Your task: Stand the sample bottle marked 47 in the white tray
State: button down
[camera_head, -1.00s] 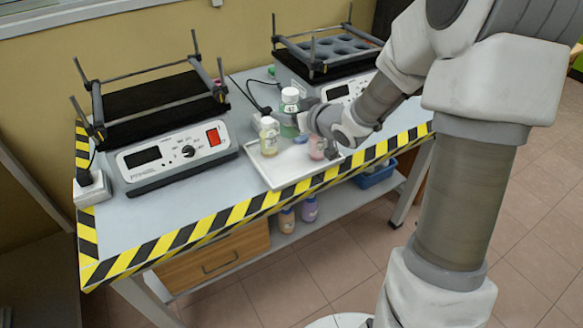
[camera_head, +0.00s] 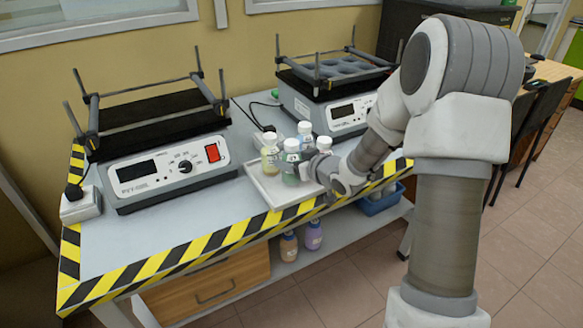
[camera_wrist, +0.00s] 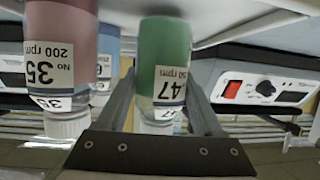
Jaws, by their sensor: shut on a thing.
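The green sample bottle marked 47 (camera_wrist: 165,65) is upright between the two fingers of my gripper (camera_wrist: 162,85), which is shut on it. In the head view the bottle (camera_head: 291,163) is within the white tray (camera_head: 266,191), its base low over or on the tray floor; I cannot tell if it touches. My gripper (camera_head: 306,168) reaches in from the right and partly hides the bottle. The wrist view is upside down, with the tray's white surface close to the bottle's base.
A pink bottle marked 35 (camera_wrist: 62,65), a blue bottle (camera_head: 305,133) and a yellow bottle (camera_head: 269,153) stand close around it. Shakers (camera_head: 165,165) flank the tray at left and behind right. Two bottles (camera_head: 313,236) stand on the shelf below.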

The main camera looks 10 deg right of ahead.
jog(key=shift+f, duration=0.35)
jog(key=shift+f, duration=0.1)
jog(key=shift+f, duration=0.15)
jog(key=shift+c, duration=0.2)
grip_release()
